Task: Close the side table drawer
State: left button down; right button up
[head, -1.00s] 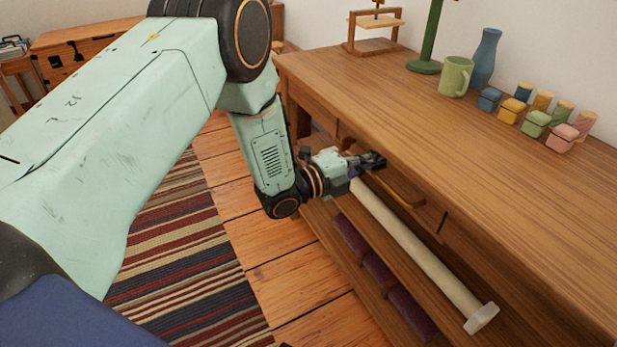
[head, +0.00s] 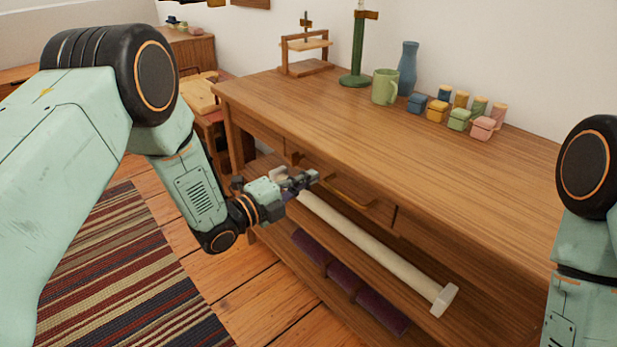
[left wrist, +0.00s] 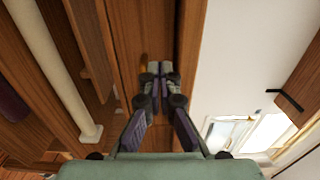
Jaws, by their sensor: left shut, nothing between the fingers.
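The wooden side table (head: 420,150) runs diagonally through the head view. The drawer front looks nearly level with the table's front; any small gap cannot be told. My left gripper (head: 314,178) is shut and empty, its tips at the drawer front just left of the handle. In the left wrist view the shut fingertips (left wrist: 153,68) point at the wooden front; I cannot tell whether they touch it. My right gripper is out of view; only its arm shows.
A pale roll (head: 375,247) lies on the shelf below the drawer, with dark purple bundles (head: 340,277) lower down. A green mug (head: 385,87), blue vase (head: 407,68) and small colored boxes stand on the top. A striped rug (head: 110,260) lies on the floor.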

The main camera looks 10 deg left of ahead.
pick_arm(q)
jog(key=p+v, duration=0.3)
jog(key=v, duration=0.5)
jog(key=s+a+f+n+g+y+p, duration=0.1)
jog(key=s+a+f+n+g+y, duration=0.15)
jog(key=s+f+n+y, duration=0.4)
jog(key=s+a+f+n+g+y, duration=0.1)
jog(key=s+a+f+n+g, duration=0.2)
jog(key=f+n, duration=0.6)
jog(key=s+r+n+g+y+p, duration=0.1)
jog(key=s+n+g, duration=0.3)
jog(key=s, duration=0.9)
jog(key=s+r+n+g+y+p, duration=0.2)
jog(key=s+n+g+p, duration=0.2)
jog(key=s, duration=1)
jog(key=shift+s+a+n+g+p, duration=0.3)
jog(key=shift+a+n+g+p, duration=0.1)
jog(key=shift+n, duration=0.85)
jog(key=shift+w+f+y, duration=0.1)
jog(key=shift+y, duration=0.15)
